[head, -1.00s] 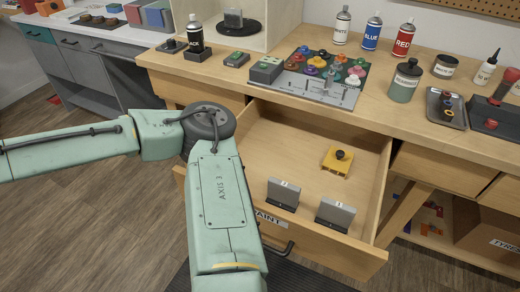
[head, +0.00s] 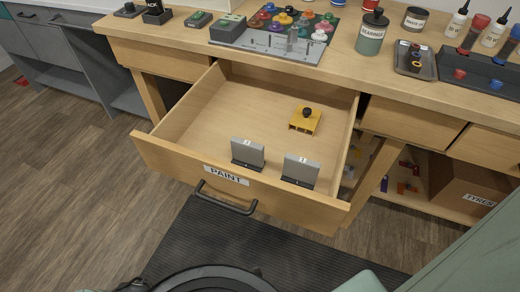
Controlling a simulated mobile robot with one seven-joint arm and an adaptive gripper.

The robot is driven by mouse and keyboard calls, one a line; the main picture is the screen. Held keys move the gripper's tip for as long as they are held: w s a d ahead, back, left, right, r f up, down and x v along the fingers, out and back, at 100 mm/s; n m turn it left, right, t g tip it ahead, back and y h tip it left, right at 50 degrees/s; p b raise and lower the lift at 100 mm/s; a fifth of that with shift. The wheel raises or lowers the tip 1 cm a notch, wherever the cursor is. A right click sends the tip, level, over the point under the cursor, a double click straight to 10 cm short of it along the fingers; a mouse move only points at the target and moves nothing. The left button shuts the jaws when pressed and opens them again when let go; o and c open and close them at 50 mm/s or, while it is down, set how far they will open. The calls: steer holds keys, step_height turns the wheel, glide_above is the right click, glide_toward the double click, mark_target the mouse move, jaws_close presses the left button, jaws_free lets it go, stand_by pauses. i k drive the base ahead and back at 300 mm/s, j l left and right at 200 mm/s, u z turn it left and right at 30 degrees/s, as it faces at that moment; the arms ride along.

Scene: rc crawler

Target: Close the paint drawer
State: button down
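The paint drawer (head: 190,162) is pulled well out from under the wooden workbench, in the middle of the head view. Its front carries a PAINT label (head: 226,175) and a dark bar handle (head: 227,201). Inside the drawer are two grey upright blocks on dark bases, one on the left (head: 248,153) and one on the right (head: 300,170), near the front. A yellow piece with a black knob (head: 305,119) sits farther back. My gripper is not in view. Only parts of my arm show at the bottom and lower right edges.
The workbench top (head: 180,40) holds a tray of colored knobs (head: 285,35), a green-grey jar (head: 372,32) and a small metal tray (head: 415,60). A cardboard box labelled TYRES (head: 465,185) is on the lower right shelf. A dark mat (head: 240,245) lies on the floor before the drawer.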

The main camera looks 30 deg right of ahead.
mark_target(191, 145)
steer(key=k, duration=0.95)
steer(key=l+u, duration=0.05)
steer(key=l, duration=0.05)
